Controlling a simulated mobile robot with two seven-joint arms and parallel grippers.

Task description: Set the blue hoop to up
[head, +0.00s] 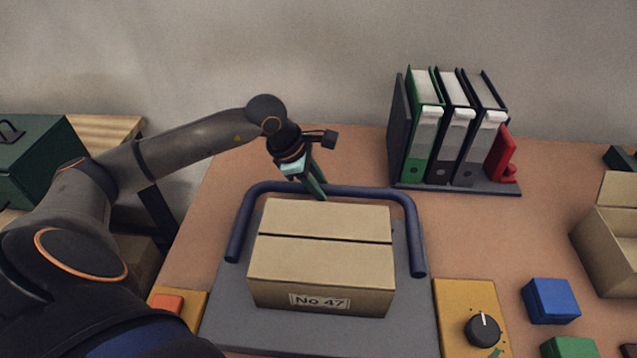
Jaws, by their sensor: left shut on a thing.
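The dark blue hoop (411,225) is a bent bar with two side arms and a crossbar. Its side arms run along both sides of a closed cardboard box (320,257) marked "No 47", and its crossbar shows behind the box's far edge. I cannot tell its exact tilt. The box stands on a grey plate (232,318). My left gripper (316,189) reaches down from above, behind the box, and is shut on the hoop's crossbar near its middle. The box's far edge and the gripper hide part of that contact. My right gripper is not in view.
A yellow panel with a black knob (482,329) lies right of the plate, near a blue block (551,300). Binders (455,130) stand in a rack at the back right. An open carton (610,245) is at the right edge. Table between rack and blue block is clear.

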